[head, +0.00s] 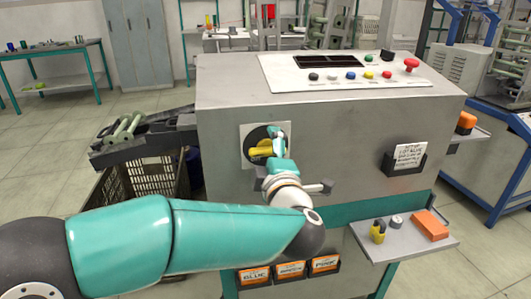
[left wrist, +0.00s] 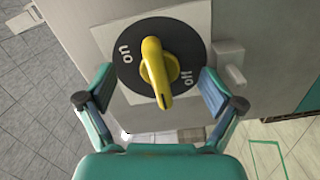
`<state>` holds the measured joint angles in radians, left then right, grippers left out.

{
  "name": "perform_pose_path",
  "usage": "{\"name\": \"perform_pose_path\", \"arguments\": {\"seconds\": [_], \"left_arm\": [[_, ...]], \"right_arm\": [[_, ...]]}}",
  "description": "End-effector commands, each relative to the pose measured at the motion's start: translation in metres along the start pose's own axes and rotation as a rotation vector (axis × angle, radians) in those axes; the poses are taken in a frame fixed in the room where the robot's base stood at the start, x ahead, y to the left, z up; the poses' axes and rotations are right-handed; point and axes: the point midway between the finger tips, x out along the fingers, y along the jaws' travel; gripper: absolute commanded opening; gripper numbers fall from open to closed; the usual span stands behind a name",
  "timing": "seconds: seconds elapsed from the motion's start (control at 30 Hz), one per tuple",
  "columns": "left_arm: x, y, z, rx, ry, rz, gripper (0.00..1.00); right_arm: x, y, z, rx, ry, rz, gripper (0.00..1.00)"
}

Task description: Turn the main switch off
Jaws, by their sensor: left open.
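The main switch is a black round dial (head: 257,136) on a pale square plate on the machine's front, with a yellow handle (head: 260,151). In the left wrist view the yellow handle (left wrist: 157,70) runs nearly up and down. The dial (left wrist: 132,75) reads "on" at upper left and "off" at lower right. I cannot tell which label the handle points to. My left gripper (head: 270,145) is in front of the switch. In the left wrist view the left gripper (left wrist: 155,76) is open, with its fingers on either side of the handle, apart from it. My right gripper is not in view.
The grey machine (head: 330,130) has a top panel with coloured buttons and a red knob (head: 411,64). A small shelf (head: 400,247) with an orange block (head: 430,225) and a yellow padlock (head: 378,231) juts out at lower right. A crate (head: 150,180) stands left.

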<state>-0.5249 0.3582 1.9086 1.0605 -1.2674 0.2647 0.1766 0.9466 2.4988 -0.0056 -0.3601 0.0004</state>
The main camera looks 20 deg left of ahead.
Motion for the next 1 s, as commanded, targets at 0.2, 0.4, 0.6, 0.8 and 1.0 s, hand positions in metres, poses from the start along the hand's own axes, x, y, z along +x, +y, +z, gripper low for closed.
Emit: {"name": "perform_pose_path", "arguments": {"seconds": [0.2, 0.4, 0.6, 0.8, 1.0], "left_arm": [[-0.023, -0.001, 0.002, -0.001, -0.005, 0.001, 0.94], [-0.052, 0.000, 0.001, -0.001, -0.004, 0.003, 0.94], [-0.078, 0.000, 0.001, 0.000, -0.003, 0.002, 0.94], [-0.089, 0.000, 0.000, 0.000, 0.000, 0.000, 0.94], [-0.089, 0.000, 0.000, 0.000, 0.001, 0.000, 0.94]], "right_arm": [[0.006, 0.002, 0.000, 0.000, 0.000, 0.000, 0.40], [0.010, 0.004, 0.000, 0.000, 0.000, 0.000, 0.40], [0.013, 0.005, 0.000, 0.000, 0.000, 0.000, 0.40], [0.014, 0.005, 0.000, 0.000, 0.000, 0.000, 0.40], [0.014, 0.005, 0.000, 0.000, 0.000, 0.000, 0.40]]}}
